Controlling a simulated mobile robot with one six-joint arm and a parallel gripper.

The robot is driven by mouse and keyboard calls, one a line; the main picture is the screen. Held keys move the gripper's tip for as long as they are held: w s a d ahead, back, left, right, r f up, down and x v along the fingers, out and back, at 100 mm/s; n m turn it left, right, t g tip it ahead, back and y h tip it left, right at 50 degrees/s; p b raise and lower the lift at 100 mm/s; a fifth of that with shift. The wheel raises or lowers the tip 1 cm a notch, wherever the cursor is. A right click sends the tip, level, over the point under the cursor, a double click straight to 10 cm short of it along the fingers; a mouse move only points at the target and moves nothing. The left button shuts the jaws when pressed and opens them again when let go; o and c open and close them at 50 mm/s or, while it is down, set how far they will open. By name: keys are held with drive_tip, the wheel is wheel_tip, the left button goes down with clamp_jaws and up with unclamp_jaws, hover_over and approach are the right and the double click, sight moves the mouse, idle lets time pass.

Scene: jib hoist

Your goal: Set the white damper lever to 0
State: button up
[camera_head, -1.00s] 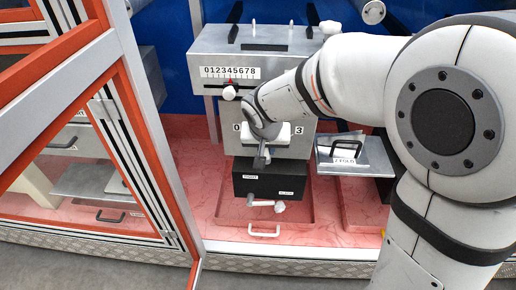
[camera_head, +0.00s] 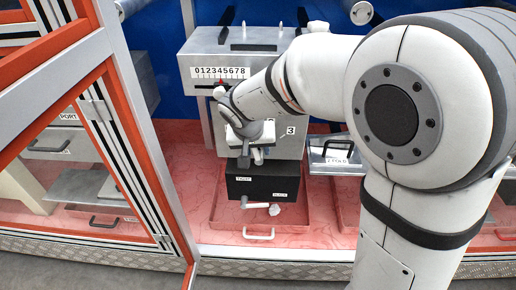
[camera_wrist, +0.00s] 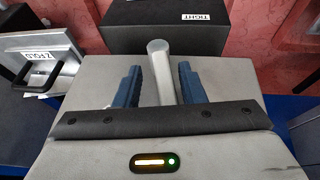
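The grey machine (camera_head: 240,38) has a lower front panel with the digit 3 (camera_head: 290,131) showing at its right; the digit at its left is hidden behind my arm. My gripper (camera_head: 250,157) is in front of this panel, and its wrist covers much of it. In the wrist view, a pale rounded lever (camera_wrist: 160,68) stands between the two blue fingers of my gripper (camera_wrist: 158,84). A gap shows on each side of the lever, so the fingers are open around it. The lever's base and exact setting are hidden.
A scale numbered 0 to 8 (camera_head: 220,72) has a white knob (camera_head: 219,91) below it. A black box marked TIGHT (camera_head: 262,181) with a white-knobbed crank (camera_head: 274,209) is below my gripper. A Z FOLD box (camera_head: 337,153) stands right. An orange-framed door (camera_head: 128,130) stands open left.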

drive_tip(key=shift+r, duration=0.25)
drive_tip(key=p+v, duration=0.2)
drive_tip(key=v, duration=0.5)
drive_tip(key=shift+s+a+r, duration=0.1)
drive_tip(key=shift+s, duration=0.05)
